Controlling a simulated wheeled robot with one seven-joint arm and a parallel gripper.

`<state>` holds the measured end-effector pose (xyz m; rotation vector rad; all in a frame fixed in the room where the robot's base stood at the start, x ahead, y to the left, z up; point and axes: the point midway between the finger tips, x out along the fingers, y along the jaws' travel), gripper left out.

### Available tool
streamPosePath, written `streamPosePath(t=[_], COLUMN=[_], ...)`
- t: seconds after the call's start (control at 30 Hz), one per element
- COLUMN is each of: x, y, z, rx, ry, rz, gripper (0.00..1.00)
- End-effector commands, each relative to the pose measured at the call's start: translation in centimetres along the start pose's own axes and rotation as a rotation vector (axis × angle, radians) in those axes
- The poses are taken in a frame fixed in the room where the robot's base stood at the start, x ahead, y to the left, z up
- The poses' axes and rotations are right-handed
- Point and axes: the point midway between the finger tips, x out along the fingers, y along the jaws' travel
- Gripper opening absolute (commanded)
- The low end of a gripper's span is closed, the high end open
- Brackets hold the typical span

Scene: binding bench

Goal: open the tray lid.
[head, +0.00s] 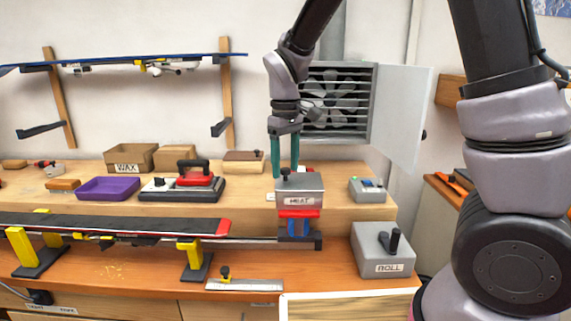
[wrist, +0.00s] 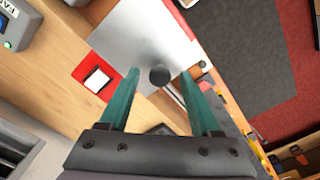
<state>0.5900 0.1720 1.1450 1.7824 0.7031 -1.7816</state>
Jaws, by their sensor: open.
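A grey metal lid (head: 300,181) with a small black knob (head: 286,173) sits on the labelled box (head: 296,198) at the right part of the raised shelf. The lid looks closed. In the wrist view the lid (wrist: 135,45) is a bright grey plate, with the black knob (wrist: 159,77) near its edge. My gripper (head: 285,167) points down over the lid, its teal fingers open and empty. In the wrist view my gripper (wrist: 160,75) has the knob between its fingertips. I cannot tell whether the fingers touch it.
A purple tray (head: 108,189), a red iron (head: 194,177) and a wax box (head: 130,156) stand left on the shelf. A grey control box (head: 368,190) is right of the lid. A grey roll box (head: 384,250) stands below. An open cabinet door (head: 402,110) is behind.

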Motion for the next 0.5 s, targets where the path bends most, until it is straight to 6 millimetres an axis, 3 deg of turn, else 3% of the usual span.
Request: streamPosePath(t=[0.1, 0.27, 0.5], x=[-0.02, -0.03, -0.05], y=[0.0, 0.0, 0.0], z=[0.01, 0.01, 0.01], rx=[0.0, 0.0, 0.0], ry=[0.0, 0.0, 0.0], rz=[0.0, 0.0, 0.0], gripper=[0.64, 0.03, 0.0])
